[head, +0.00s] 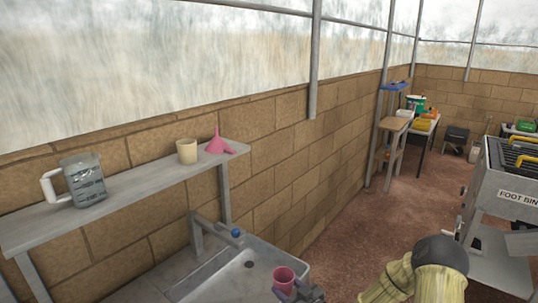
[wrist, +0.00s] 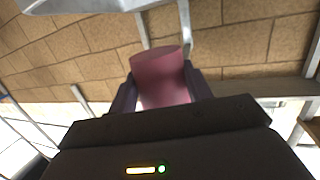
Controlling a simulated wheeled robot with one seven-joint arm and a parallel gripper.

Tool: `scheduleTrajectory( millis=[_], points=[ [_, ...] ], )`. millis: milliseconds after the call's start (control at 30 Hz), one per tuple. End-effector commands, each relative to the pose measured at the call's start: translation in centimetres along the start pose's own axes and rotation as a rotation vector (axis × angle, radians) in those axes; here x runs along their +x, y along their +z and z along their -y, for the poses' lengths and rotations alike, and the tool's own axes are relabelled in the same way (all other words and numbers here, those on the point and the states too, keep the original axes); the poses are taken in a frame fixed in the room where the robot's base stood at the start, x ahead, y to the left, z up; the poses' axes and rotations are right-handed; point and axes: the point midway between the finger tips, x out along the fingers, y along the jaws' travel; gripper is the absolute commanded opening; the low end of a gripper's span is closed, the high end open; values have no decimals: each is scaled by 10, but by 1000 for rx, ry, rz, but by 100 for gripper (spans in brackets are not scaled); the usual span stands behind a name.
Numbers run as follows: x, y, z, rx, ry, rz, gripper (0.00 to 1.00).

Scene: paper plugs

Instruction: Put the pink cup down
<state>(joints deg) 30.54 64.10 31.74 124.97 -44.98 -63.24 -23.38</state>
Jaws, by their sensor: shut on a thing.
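The pink cup (head: 285,279) is at the bottom middle of the head view, in front of the sink's right end. In the wrist view the pink cup (wrist: 161,78) sits between the two dark fingers of my gripper (wrist: 160,92). My gripper (head: 298,293) is shut on the cup, with a finger on each side of it.
A sink (head: 215,276) with a blue-topped tap (head: 236,232) lies left of the cup. The shelf (head: 130,195) above holds a measuring jug (head: 85,181), a beige cup (head: 187,151) and a pink funnel (head: 217,143). A grey FOOT BIN unit (head: 512,185) stands at right. Open floor (head: 385,215) lies between.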

Motion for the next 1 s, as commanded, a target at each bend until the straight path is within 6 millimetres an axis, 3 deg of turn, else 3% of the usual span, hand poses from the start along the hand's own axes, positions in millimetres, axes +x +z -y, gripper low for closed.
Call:
scheduleTrajectory(
  millis=[267, 700, 833, 1000],
  points=[
    [-26, 63, -12, 37, 172, 5, 27],
    [-83, 160, -21, 85, 515, 4, 27],
    [-99, 182, -19, 95, 597, 3, 27],
    [-110, 196, -17, 99, 654, 1, 27]
  ],
)
